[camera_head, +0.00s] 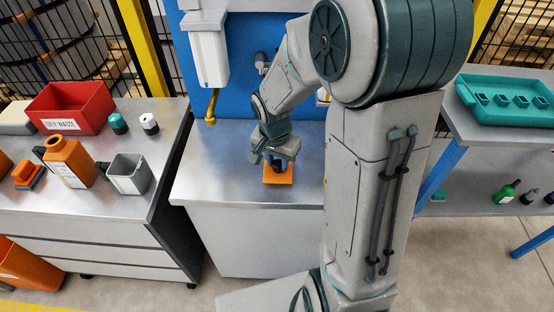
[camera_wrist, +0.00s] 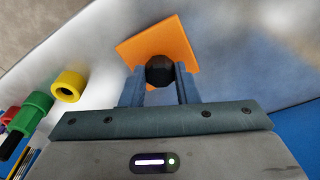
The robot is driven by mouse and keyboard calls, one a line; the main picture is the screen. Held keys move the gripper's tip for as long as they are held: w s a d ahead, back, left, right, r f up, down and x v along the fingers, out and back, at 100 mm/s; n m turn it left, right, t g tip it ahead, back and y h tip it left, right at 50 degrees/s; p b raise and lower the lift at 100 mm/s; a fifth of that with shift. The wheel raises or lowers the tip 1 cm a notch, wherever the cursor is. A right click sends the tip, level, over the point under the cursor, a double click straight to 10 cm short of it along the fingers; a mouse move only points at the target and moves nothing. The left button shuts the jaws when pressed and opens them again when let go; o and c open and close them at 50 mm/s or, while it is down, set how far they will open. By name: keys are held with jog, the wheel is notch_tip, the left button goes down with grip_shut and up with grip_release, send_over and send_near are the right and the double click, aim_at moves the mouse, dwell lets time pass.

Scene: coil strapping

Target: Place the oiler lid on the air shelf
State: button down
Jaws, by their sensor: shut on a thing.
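The oiler lid appears to be the orange square plate (camera_wrist: 178,38) with a round black knob (camera_wrist: 159,70) over it. In the head view the orange plate (camera_head: 278,178) is at the steel counter, under my gripper (camera_head: 276,158). My gripper in the wrist view (camera_wrist: 159,82) has its two fingers closed on either side of the black knob. The fingers hide part of the plate. I cannot tell whether the plate touches the counter. No surface is clearly marked as the air shelf.
Yellow (camera_wrist: 69,85) and green (camera_wrist: 33,112) cylindrical parts stand left in the wrist view. A white unit with a yellow spout (camera_head: 211,105) hangs over the counter's left side. The left bench holds a red bin (camera_head: 70,105), an orange jug (camera_head: 70,160) and a grey cup (camera_head: 129,174). A teal tray (camera_head: 508,97) is right.

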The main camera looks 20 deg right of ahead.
aim_at(275, 176)
jog(key=shift+f, duration=0.15)
jog(key=c, duration=1.1)
grip_release()
jog(key=shift+r, duration=0.6)
notch_tip(275, 176, up, 11)
jog(key=s+a, duration=0.1)
jog(key=shift+s+d+r+n+t+y+p, duration=0.15)
jog(key=shift+s+r+n+t, duration=0.15)
jog(key=shift+s+n, duration=1.45)
jog(key=shift+s+d+r+n+t+y+p, duration=0.25)
jog(key=shift+s+n, duration=0.65)
jog(key=shift+s, duration=1.55)
jog(key=shift+s+d+r+n+t+p, duration=0.1)
jog(key=shift+s+r+n+t, duration=0.2)
jog(key=shift+s+n, duration=1.45)
